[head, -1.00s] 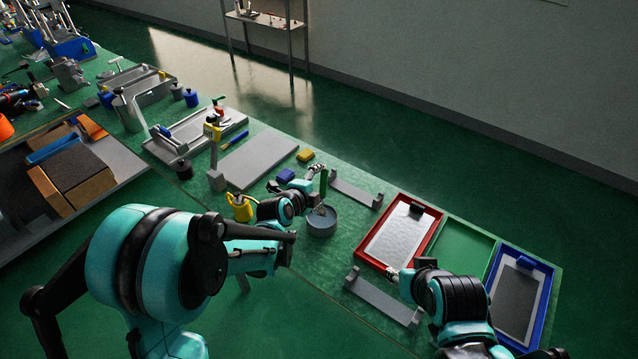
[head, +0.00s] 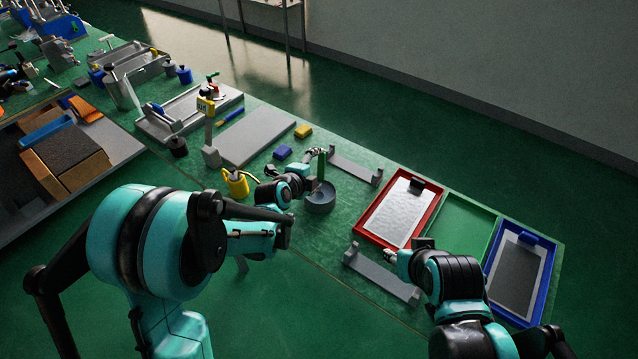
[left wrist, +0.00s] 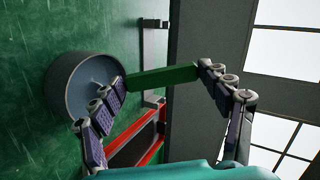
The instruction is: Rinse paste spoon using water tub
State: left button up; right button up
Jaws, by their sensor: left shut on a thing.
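The paste spoon shows as a green handle (head: 321,166), upright over the round grey water tub (head: 320,204). My left gripper (head: 313,158) is shut on the spoon. In the left wrist view the green handle (left wrist: 162,77) lies between the fingers and its lower end points into the tub (left wrist: 62,98). The spoon's lower end is at or inside the tub's opening; its bowl and any paste on it cannot be made out. My right gripper (head: 389,256) is near the red tray's front edge, and its finger opening is too small to tell.
A red tray (head: 369,231), a green tray (head: 463,228) and a blue tray (head: 543,290) stand to the right. Grey brackets (head: 355,168) (head: 380,277) lie behind and in front.

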aim_at(321, 174)
pick_arm(q)
jog(key=shift+d, duration=0.65)
jog(key=shift+b, duration=0.35)
dwell(1.1)
jog(key=shift+r+p, duration=2.35)
jog(key=shift+r, duration=0.85)
